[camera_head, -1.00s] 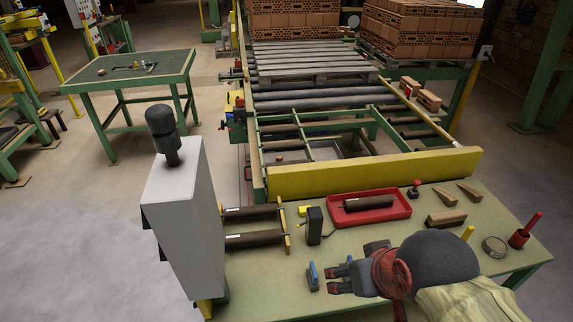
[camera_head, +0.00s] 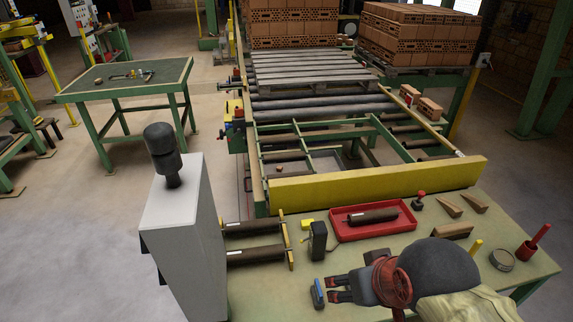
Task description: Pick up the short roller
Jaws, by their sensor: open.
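A short dark roller (camera_head: 372,216) with a pale label at its left end lies in a shallow red tray (camera_head: 409,221) on the green workbench. Two similar dark rollers (camera_head: 262,227) (camera_head: 265,253) lie at the bench's left, their right ends at a yellow upright bar (camera_head: 287,240). Their left ends are hidden behind a grey cabinet. My gripper (camera_head: 330,289) is open and empty over the front of the bench, in front of the tray, with its fingers pointing left.
A blue-and-black item (camera_head: 318,294) lies just left of my fingertips. A black box-shaped device (camera_head: 318,241) stands left of the tray. A yellow beam (camera_head: 375,184) runs behind the bench.

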